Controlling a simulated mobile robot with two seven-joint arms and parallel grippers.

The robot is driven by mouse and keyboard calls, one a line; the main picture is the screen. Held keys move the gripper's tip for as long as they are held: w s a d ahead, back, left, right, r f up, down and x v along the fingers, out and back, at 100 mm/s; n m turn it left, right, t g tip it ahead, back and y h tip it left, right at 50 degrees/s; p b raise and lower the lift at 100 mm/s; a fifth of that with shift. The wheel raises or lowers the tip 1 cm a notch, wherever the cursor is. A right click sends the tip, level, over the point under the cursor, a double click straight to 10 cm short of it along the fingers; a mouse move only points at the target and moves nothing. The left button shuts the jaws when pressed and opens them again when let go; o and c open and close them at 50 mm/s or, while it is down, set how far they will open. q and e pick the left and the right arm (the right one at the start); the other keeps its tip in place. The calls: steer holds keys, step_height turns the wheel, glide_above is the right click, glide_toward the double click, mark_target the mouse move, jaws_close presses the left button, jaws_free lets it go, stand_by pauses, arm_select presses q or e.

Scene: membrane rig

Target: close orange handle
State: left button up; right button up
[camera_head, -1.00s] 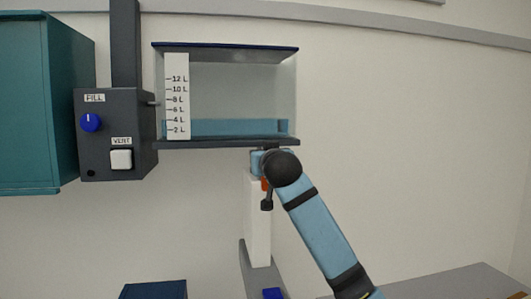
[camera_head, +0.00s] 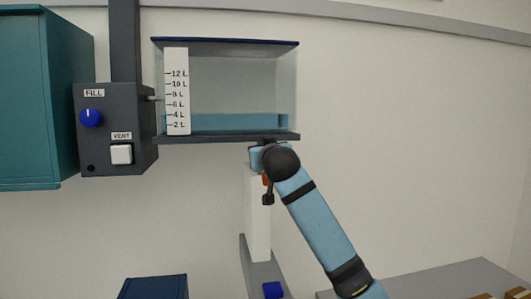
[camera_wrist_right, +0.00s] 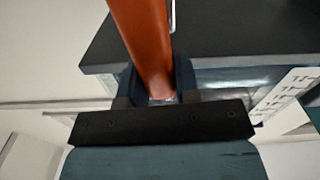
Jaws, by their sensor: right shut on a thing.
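The orange handle (camera_wrist_right: 146,40) runs down between the fingers of my right gripper (camera_wrist_right: 155,82) in the right wrist view. The gripper is shut on it. In the head view only a small piece of the orange handle (camera_head: 266,180) shows beside my right wrist, under the tank; the rest is hidden by my arm. My right gripper (camera_head: 258,156) is just below the tank's base, mostly hidden behind the wrist. The clear tank (camera_head: 230,85) holds shallow blue water, its top near the 4 L mark. My left gripper is not in view.
A teal cabinet (camera_head: 40,100) stands at far left. A white column (camera_head: 257,215) stands below the tank. The wall at right is clear.

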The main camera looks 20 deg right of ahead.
steer(key=n, duration=0.2)
steer(key=a+n, duration=0.1)
steer(key=shift+w+a+f+n, duration=0.1)
steer(key=shift+f+n, duration=0.1)
steer(key=shift+n, duration=0.2)
steer(key=f+n, duration=0.1)
steer(key=n, duration=0.3)
steer(key=a+f+n, duration=0.1)
steer(key=n, duration=0.3)
steer(key=a+f+n, duration=0.1)
steer(key=n, duration=0.3)
steer(key=shift+w+f+n, duration=0.1)
steer(key=shift+w+n, duration=0.15)
steer(key=shift+n, duration=0.15)
steer(key=shift+f, duration=0.1)
steer(key=o, duration=0.9)
steer(key=shift+s, duration=0.1)
